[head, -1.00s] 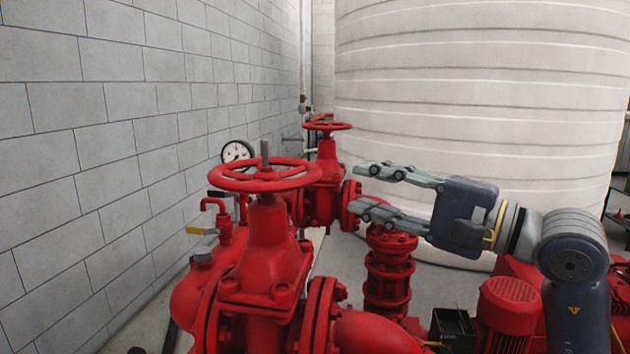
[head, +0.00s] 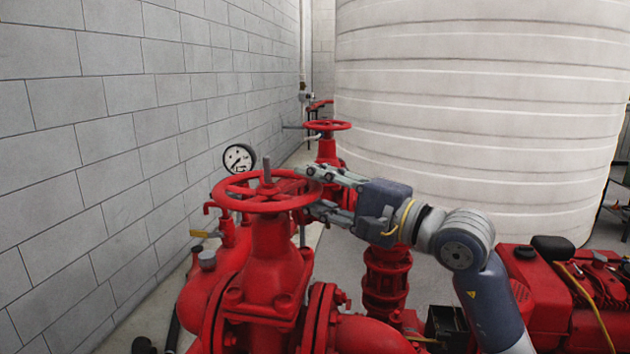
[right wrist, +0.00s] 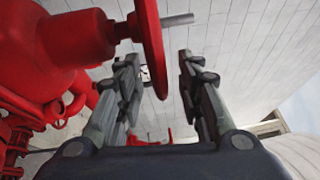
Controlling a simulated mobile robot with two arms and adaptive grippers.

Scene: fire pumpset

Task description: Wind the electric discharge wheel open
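A red handwheel (head: 258,206) with a bare grey stem sits level on top of the nearest red valve (head: 268,262). Which wheel is the electric discharge one is not labelled. My right gripper (head: 316,192) is at the right side of this wheel, with its fingers pointing left. In the right wrist view the wheel (right wrist: 150,42) shows edge on, and its rim reaches between the two spread fingers (right wrist: 160,85). The fingers are apart and do not appear clamped on the rim. Contact is hard to tell. My left gripper is not in view.
A second red handwheel (head: 327,125) stands behind. A pressure gauge (head: 239,158) sits by the block wall (head: 120,150) on the left. A big white ribbed tank (head: 480,110) fills the back right. A red engine (head: 545,290) is at lower right.

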